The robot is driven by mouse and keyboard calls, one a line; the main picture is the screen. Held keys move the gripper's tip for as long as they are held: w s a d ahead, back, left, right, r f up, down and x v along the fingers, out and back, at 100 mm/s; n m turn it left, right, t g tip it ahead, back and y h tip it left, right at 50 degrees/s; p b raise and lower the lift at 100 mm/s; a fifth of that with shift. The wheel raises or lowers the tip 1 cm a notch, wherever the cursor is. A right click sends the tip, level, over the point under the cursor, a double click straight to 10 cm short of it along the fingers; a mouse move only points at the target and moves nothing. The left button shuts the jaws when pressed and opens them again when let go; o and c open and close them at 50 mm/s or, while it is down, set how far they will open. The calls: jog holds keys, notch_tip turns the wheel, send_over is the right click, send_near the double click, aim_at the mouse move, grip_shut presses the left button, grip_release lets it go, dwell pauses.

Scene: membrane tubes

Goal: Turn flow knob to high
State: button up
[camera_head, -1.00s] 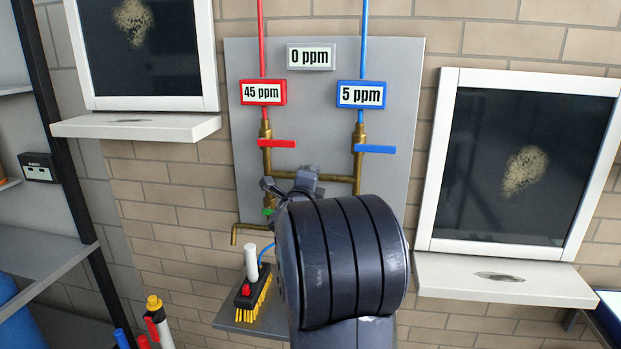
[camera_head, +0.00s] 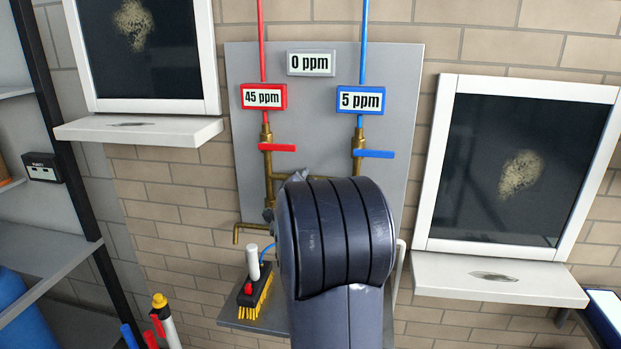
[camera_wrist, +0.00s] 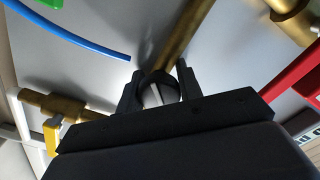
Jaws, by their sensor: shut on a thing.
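My gripper (camera_wrist: 158,76) shows in the wrist view, its two black fingers closed around a dark round part (camera_wrist: 156,86) with a pale stripe. This part sits at the near end of a brass pipe (camera_wrist: 190,35). It may be the flow knob, but the fingers hide most of it and no markings can be read. In the head view my dark arm covers the gripper and this spot on the grey panel (camera_head: 395,75).
A red display (camera_head: 263,97) reads 45 ppm and a blue one (camera_head: 361,99) reads 5 ppm. A red lever (camera_head: 277,148) and a blue lever (camera_head: 374,154) stick out sideways below them. A brush (camera_head: 255,297) lies on a low shelf. Framed windows flank the panel.

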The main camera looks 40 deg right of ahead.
jog(key=shift+n+p, duration=0.6)
jog(key=shift+n, duration=1)
jog(key=o, duration=0.9)
jog(key=shift+o, duration=0.2)
jog(key=shift+a, duration=0.1)
jog(key=b+v, duration=0.1)
jog(key=v, duration=0.9)
jog(key=shift+s+a, duration=0.2)
jog(key=shift+a, duration=0.05)
jog(key=shift+w+d, duration=0.1)
